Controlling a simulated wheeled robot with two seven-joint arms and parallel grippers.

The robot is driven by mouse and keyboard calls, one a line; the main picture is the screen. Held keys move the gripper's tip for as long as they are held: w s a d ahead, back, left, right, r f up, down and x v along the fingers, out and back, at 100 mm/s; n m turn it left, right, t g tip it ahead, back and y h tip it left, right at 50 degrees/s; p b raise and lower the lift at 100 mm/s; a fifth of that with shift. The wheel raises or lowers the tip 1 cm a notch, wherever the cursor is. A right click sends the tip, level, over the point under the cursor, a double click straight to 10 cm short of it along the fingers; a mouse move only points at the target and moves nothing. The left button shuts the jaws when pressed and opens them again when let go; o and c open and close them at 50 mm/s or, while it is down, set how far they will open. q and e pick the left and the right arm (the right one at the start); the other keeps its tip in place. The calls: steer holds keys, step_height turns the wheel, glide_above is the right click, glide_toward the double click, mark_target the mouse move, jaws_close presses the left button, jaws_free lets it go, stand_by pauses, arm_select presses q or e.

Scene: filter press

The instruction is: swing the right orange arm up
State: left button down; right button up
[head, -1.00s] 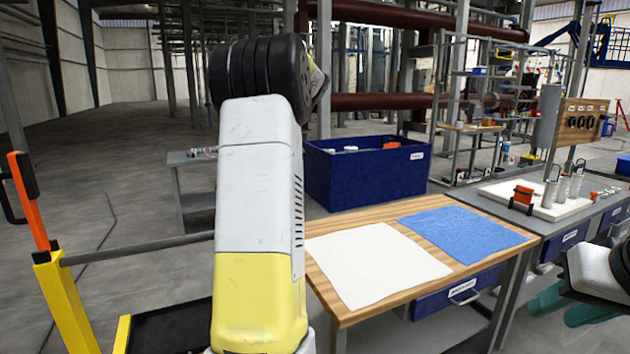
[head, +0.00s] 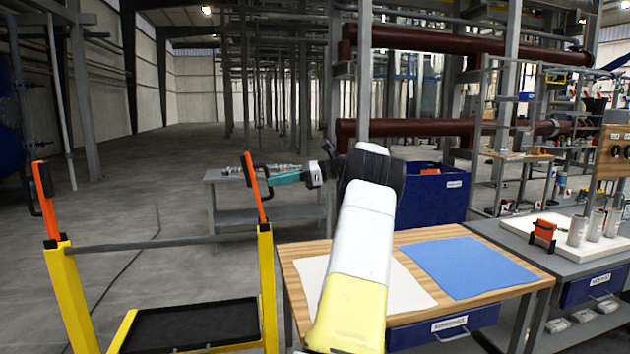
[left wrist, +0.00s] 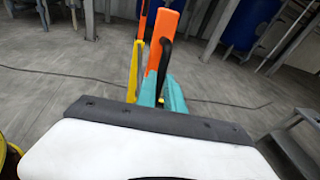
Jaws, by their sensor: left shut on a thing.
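The right orange arm (head: 255,193) stands on top of the right yellow post (head: 267,285), steeply upright with its top leaning slightly left. It has a black handle (head: 265,174) on its side. My left gripper (head: 272,180) reaches it from the right, with teal fingers at the handle. In the left wrist view, the teal fingers (left wrist: 160,92) are shut on the orange arm's black handle (left wrist: 166,55), beside the orange bar (left wrist: 157,58); the exact contact is partly hidden. The left orange arm (head: 47,205) stands at a similar lean on its own yellow post (head: 72,300). My right gripper is out of view.
A grey bar (head: 160,243) joins the yellow posts above a black tray (head: 195,322). A wooden table (head: 420,310) with white and blue cloths stands to the right. A small grey table (head: 225,218) and a blue bin (head: 445,190) stand behind.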

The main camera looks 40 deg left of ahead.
arm_select(q)
steer(key=shift+w+d+f+g+y, duration=0.6)
steer(key=shift+w+d+y, duration=0.25)
steer(key=shift+w, duration=0.1)
steer(key=shift+f, duration=0.1)
steer(key=c, duration=1.5)
jaws_free()
steer(key=shift+w, duration=0.15)
steer(key=shift+o, duration=0.2)
steer(key=shift+d, duration=0.1)
steer(key=v, duration=0.7)
steer(key=shift+w+d, duration=0.2)
steer(key=shift+d, duration=0.05)
